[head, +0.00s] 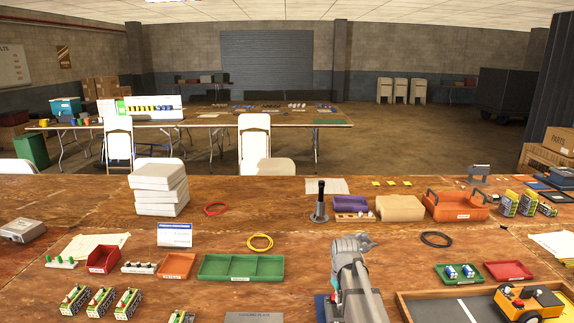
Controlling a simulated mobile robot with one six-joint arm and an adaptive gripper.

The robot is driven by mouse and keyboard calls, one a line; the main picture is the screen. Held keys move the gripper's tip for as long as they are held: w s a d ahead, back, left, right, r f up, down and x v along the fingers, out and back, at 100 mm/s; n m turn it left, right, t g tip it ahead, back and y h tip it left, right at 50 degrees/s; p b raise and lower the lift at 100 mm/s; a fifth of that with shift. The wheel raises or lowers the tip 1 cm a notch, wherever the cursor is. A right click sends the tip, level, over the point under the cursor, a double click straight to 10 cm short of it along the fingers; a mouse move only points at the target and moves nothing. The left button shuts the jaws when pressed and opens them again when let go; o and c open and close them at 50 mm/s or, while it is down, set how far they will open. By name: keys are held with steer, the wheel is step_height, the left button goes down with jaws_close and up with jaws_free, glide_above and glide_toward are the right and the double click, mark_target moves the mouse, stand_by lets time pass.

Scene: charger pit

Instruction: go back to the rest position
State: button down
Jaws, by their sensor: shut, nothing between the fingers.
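My arm rises from the bottom edge of the head view, right of the middle, over the brown wooden bench (215,265). My gripper (367,241) is at its upper end, small and partly hidden by the arm, pointing to the right. It looks shut, with nothing held in it. It shows above the bench, between the green divided tray and the black cable ring, and I see no contact with either.
A green divided tray (241,268) lies left of my arm, and a black cable ring (436,239) lies to the right. A black-handled upright tool (320,203) stands behind.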

steer(key=s+r+m, duration=0.1)
steer(key=s+m, duration=0.3)
steer(key=s, duration=1.3)
steer(key=shift+p, duration=0.45)
